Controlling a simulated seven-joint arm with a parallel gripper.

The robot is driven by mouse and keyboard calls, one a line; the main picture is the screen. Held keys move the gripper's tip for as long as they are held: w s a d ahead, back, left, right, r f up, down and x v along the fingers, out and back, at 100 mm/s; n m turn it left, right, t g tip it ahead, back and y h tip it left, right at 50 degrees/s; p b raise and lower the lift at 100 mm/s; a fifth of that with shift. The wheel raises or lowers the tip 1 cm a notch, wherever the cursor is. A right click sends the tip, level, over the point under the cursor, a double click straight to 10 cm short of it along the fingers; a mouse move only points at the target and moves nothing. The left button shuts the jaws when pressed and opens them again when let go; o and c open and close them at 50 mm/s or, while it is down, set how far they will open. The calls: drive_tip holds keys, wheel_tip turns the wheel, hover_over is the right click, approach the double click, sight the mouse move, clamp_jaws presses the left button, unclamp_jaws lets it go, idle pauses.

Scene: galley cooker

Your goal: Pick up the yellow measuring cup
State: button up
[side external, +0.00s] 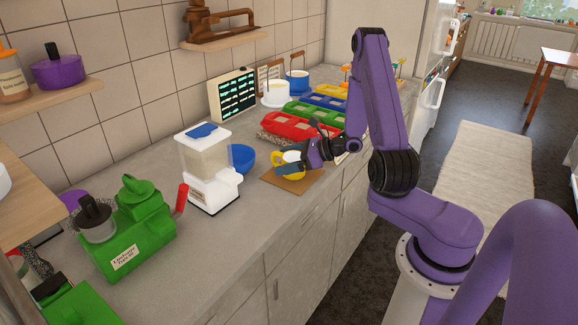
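The yellow measuring cup (293,176) sits on a brown board (273,178) on the grey counter, near its front edge. My gripper (288,164) reaches in from the right and is right at the cup, covering part of it. A finger crosses in front of the cup's upper part. The view is too small to tell whether the fingers touch the cup, or whether they are open or shut.
A blue bowl (241,158) and a white blender-like appliance (209,170) stand left of the cup. Red (287,127), green and blue trays lie behind it. A green machine (130,232) is at the front left. The counter between is clear.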

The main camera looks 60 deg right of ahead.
drive_tip(key=c, duration=0.8)
drive_tip(key=shift+r, duration=0.1)
